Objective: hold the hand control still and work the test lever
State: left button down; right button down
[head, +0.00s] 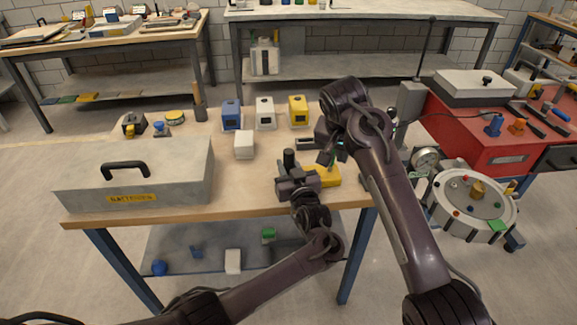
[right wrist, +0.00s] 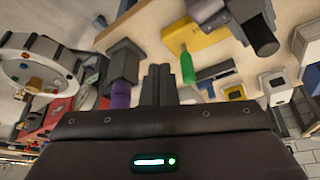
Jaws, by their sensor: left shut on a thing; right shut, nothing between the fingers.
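My left gripper (head: 298,184) is shut on a dark grey upright hand control (head: 289,160) at the table's front edge. The control's dark round end also shows in the right wrist view (right wrist: 264,40). A yellow block (head: 325,176) lies just right of it. My right gripper (head: 327,152) is shut and empty, above the table behind the yellow block. In the right wrist view its fingertips (right wrist: 160,72) point between a green handle (right wrist: 187,66) and a purple cylinder (right wrist: 121,95), apparently touching neither. I cannot tell which of these is the test lever.
A grey battery case (head: 140,175) fills the table's left. Blue (head: 231,115), white (head: 265,112) and yellow (head: 298,111) boxes stand behind. A red cabinet (head: 480,135) and a round drum (head: 470,205) are to the right.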

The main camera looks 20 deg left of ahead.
jog(key=shift+r, duration=0.35)
